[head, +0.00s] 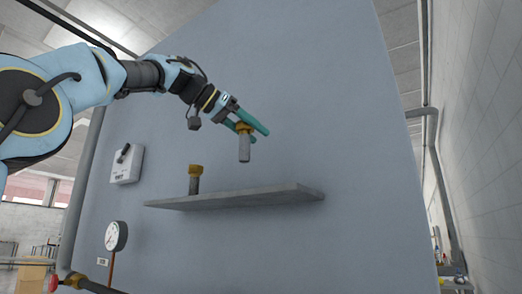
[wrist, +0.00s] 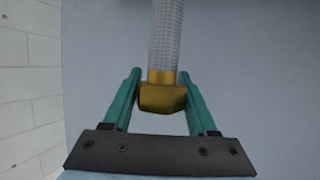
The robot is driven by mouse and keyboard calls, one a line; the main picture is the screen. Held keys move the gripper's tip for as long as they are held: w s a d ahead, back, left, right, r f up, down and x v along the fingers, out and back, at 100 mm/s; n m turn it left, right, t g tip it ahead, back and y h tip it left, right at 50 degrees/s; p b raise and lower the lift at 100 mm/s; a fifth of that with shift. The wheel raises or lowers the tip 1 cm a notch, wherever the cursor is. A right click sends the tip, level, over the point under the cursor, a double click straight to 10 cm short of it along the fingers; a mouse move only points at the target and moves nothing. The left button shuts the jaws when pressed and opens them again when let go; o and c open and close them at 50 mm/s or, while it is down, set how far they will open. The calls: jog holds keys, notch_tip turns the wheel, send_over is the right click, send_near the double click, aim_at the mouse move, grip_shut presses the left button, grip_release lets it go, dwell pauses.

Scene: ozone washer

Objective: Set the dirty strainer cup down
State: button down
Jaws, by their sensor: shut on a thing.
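My gripper (head: 246,127) is shut on a strainer cup (head: 244,150) by its brass-coloured top. The cup hangs with its grey mesh body pointing down, above the right part of the grey shelf (head: 250,198) and apart from it. In the wrist view the gripper's green fingers (wrist: 161,95) stand on both sides of the brass nut, and the cup's mesh tube (wrist: 166,38) runs out of the top of the picture. A second strainer cup (head: 194,181), darker, with a brass top, stands upright on the left part of the shelf.
The shelf is fixed to a blue-grey wall panel (head: 290,80). Its surface right of the standing cup looks clear. A white switch box (head: 127,163) and a round gauge (head: 116,236) are at the left. A red-handled valve (head: 54,283) is at the bottom left.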

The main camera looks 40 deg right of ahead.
jog(key=shift+w+d+f+b, duration=0.15)
jog(key=shift+d+f, duration=0.4)
jog(key=shift+f, duration=0.45)
jog(key=shift+w+d+f+b, duration=0.1)
jog(key=shift+w+d+f, duration=0.1)
jog(key=shift+d+f, duration=0.6)
jog(key=shift+w+d+f+b, duration=0.15)
jog(key=shift+d+f, duration=0.2)
jog(key=shift+f, duration=0.8)
jog(key=shift+d+f+p, duration=0.25)
jog(key=shift+f+p, duration=0.1)
jog(key=shift+f, duration=0.2)
jog(key=shift+f, duration=0.1)
jog(key=shift+f+b, duration=0.1)
jog(key=shift+b, duration=0.2)
jog(key=shift+c, duration=1)
grip_release()
